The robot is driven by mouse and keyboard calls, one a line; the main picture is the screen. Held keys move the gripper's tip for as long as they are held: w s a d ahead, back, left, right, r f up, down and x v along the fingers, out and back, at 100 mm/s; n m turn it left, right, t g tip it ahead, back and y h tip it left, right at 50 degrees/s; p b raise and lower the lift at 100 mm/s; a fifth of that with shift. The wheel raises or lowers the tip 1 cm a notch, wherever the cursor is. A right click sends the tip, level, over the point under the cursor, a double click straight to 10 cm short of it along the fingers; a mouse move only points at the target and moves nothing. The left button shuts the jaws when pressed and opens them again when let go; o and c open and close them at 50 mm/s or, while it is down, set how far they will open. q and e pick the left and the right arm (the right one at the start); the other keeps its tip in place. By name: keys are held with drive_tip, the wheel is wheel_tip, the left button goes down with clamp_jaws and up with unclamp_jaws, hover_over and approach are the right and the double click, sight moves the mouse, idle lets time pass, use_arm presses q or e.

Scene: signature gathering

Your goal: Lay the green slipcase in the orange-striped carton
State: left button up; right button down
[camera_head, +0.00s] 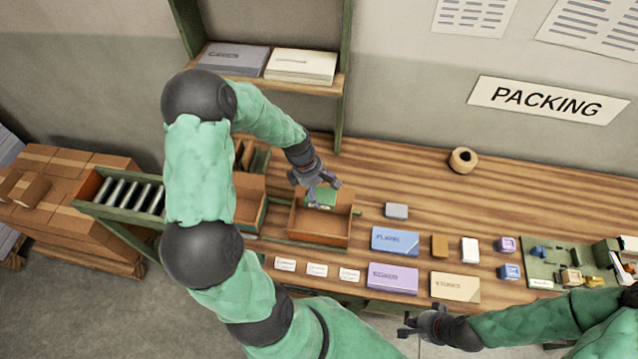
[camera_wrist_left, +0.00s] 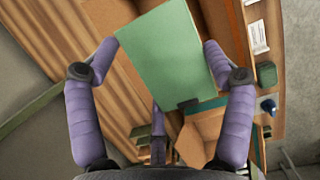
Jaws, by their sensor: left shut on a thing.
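The green slipcase (camera_head: 320,197) is at the back part of an open brown carton (camera_head: 320,239) in the head view. An orange band seems to run along the carton's front, but the stripe is small to make out. My left gripper (camera_head: 318,184) is shut on the slipcase from above. In the left wrist view the green slipcase (camera_wrist_left: 168,57) sits between the two purple fingers of my left gripper (camera_wrist_left: 162,50). I cannot tell whether the slipcase touches the carton floor. My right gripper (camera_head: 407,326) is in front of the table, apart from these things; its fingers are too small to judge.
Another open carton (camera_head: 250,205) stands just left, partly behind my arm. Blue (camera_head: 394,241), purple (camera_head: 393,278) and cream (camera_head: 455,287) boxes lie to the right, with small blocks. A tape roll (camera_head: 462,160) is at the back.

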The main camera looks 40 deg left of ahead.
use_arm(q)
drive_tip(key=shift+f+b, duration=6.55)
drive_tip(key=shift+f, duration=2.6)
drive_tip(key=shift+f+b, duration=0.4)
drive_tip(key=shift+f, duration=0.25)
drive_tip(key=o, duration=1)
wheel_tip(320, 180, up, 17)
drive_tip(key=p, duration=1.3)
drive_tip(key=shift+r+p, duration=0.1)
drive_tip(key=shift+p, duration=0.25)
